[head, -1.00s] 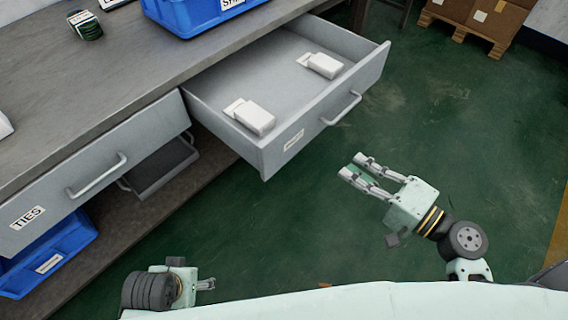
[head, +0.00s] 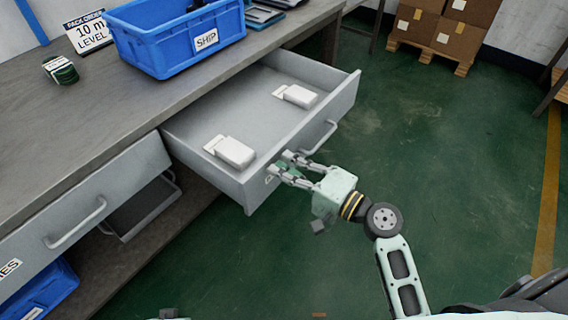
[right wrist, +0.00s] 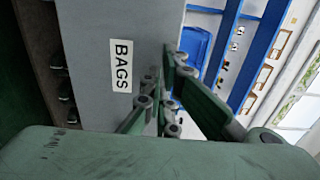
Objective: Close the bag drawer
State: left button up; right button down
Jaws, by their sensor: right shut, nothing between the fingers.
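The bag drawer (head: 318,126) is pulled well out of the grey bench, with two white packs (head: 232,151) (head: 298,96) lying inside. Its front has a bar handle (head: 319,138). The BAGS label (right wrist: 122,66) shows clearly in the right wrist view and is partly covered by my fingers in the head view. My right gripper (head: 280,163) is shut and empty, its fingertips at the drawer front, left of the handle. I cannot tell whether they touch it. My left gripper's fingers are out of the picture; only a sliver of that arm shows at the bottom edge.
A closed drawer (head: 98,200) is at the left, with a blue bin (head: 38,290) below. On the bench (head: 100,120) stand a blue SHIP crate (head: 180,40), a dark roll (head: 60,71) and a sign (head: 88,32). Green floor is clear at right; boxes on a pallet stand behind.

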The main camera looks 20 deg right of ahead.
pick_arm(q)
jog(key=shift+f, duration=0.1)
pick_arm(e)
jog(key=shift+w+a, duration=0.15)
jog(key=shift+w, duration=0.05)
